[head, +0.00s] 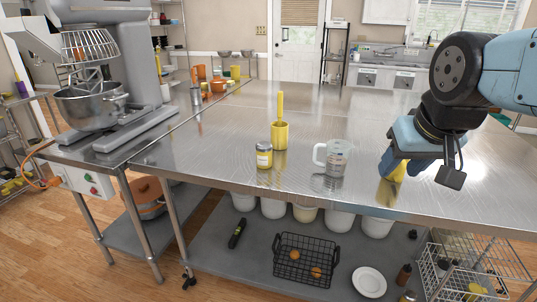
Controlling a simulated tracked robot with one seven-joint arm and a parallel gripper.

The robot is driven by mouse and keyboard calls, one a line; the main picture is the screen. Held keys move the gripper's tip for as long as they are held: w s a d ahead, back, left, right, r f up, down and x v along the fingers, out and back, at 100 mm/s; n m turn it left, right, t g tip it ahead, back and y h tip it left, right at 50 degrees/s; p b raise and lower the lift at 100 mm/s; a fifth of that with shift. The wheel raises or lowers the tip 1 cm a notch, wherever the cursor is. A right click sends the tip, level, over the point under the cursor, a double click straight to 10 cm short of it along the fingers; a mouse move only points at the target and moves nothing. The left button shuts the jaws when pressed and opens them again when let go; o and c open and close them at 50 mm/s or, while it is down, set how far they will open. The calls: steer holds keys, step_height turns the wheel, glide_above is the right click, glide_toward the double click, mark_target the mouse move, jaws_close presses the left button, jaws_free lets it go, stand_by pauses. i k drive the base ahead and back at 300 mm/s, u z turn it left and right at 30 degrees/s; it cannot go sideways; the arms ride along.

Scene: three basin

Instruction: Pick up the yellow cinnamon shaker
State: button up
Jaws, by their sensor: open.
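A small yellow jar with a grey lid and a pale label (264,156) stands upright on the steel table, left of centre. Its print is too small to read. Another yellow thing (398,173) shows in part beside the blue finger of my gripper, low over the table at the right; the gripper hides most of it. I cannot tell which of the two is the cinnamon shaker. My gripper (421,173) is open, pointing down near the table's front right, close to the partly hidden yellow thing. I cannot tell whether they touch.
A yellow cup with a tall upright piece (280,136) stands just behind the jar. A large mixer (135,75) stands at the left. The table's middle and back (350,110) are mostly clear.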

mark_target(263, 149)
steer(key=u, duration=0.7)
steer(key=k, duration=0.75)
steer(key=z, duration=0.65)
steer(key=i, duration=1.4)
steer(key=u, duration=0.1)
